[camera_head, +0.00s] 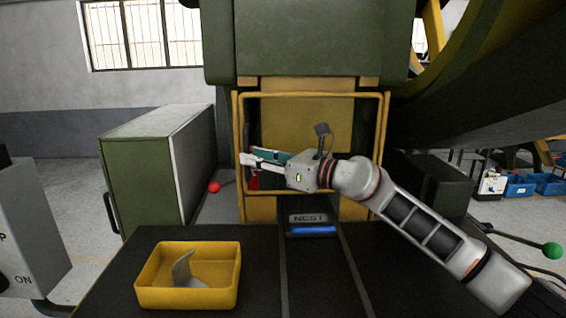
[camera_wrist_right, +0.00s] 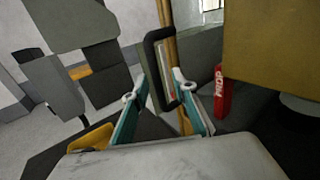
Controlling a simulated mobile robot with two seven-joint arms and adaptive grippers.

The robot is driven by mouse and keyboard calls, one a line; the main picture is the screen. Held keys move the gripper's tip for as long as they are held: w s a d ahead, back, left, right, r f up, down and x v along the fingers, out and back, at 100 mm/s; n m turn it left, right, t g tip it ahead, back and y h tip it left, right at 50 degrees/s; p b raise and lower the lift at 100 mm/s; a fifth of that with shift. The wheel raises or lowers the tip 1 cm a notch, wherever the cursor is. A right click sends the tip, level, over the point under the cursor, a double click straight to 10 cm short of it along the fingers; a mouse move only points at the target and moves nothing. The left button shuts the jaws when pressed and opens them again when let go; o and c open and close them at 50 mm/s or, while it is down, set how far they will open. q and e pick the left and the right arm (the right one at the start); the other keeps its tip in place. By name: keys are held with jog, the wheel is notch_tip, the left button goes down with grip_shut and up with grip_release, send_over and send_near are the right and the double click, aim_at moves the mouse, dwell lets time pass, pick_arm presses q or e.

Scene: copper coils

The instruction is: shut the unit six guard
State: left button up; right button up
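The guard is a yellow frame (camera_head: 315,96) across the front of the green press, with the yellow press body behind it. My right gripper (camera_head: 256,158) reaches from the right, with its fingers pointing left near the frame's left post. In the right wrist view the gripper (camera_wrist_right: 156,86) has its two teal fingers apart. A dark handle (camera_wrist_right: 151,40) on a yellow post stands between or just beyond them; contact cannot be told. A red prop (camera_wrist_right: 222,95) labelled PROP is just right of the fingers. My left gripper is not in view.
A yellow tray (camera_head: 187,298) with a grey metal piece stands on the dark bench at front left. A green cabinet (camera_head: 145,185) stands to the left, with a red knob (camera_head: 214,187) beside it. A green-knobbed lever (camera_head: 552,250) is at right.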

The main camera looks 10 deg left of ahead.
jog(key=v, duration=0.9)
jog(key=shift+d, duration=0.15)
